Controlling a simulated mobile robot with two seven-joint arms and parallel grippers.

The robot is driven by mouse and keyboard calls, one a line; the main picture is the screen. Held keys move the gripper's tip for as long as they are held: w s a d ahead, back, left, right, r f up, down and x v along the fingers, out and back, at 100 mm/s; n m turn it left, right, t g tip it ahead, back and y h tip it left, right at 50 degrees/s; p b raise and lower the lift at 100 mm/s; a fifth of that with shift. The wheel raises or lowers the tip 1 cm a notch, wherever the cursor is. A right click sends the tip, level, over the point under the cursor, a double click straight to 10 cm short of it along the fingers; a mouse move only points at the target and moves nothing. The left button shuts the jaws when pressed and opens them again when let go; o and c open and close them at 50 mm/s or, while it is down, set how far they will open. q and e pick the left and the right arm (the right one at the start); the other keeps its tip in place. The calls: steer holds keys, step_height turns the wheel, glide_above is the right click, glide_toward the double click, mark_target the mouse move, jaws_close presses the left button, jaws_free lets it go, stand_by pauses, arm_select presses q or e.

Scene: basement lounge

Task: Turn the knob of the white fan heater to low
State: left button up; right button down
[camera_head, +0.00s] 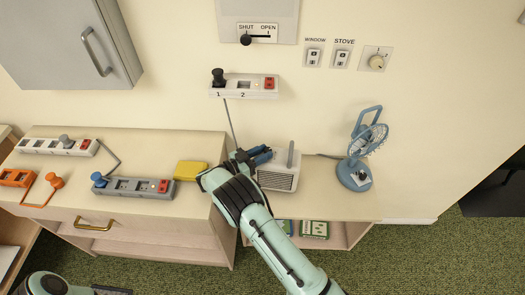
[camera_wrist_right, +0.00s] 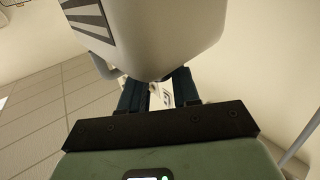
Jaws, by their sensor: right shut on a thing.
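The white fan heater (camera_head: 279,179) stands on the low shelf unit right of the drawer cabinet, its slatted grille facing front. In the right wrist view its pale body (camera_wrist_right: 165,35) fills the top and hides part of the fingers. My right gripper (camera_head: 262,155) reaches the heater's left top side, its fingers against it. It is shut on the heater's knob, which the fingers and body hide. A small pale patch with dark marks shows between the fingers (camera_wrist_right: 162,96). The knob's setting cannot be read. Part of my left arm shows at the bottom left; its fingers cannot be made out.
A blue desk fan (camera_head: 355,172) stands right of the heater. A yellow box (camera_head: 190,170) and several power strips, one blue-grey (camera_head: 133,187), lie on the cabinet at left. A wall strip (camera_head: 243,88), wall switches (camera_head: 328,58) and a dial (camera_head: 376,61) are above.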

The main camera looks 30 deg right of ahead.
stand_by(0.4)
steer(key=c, duration=0.8)
jaws_free()
step_height(320, 180, up, 20)
steer(key=shift+r+p, duration=0.1)
steer(key=shift+p, duration=0.2)
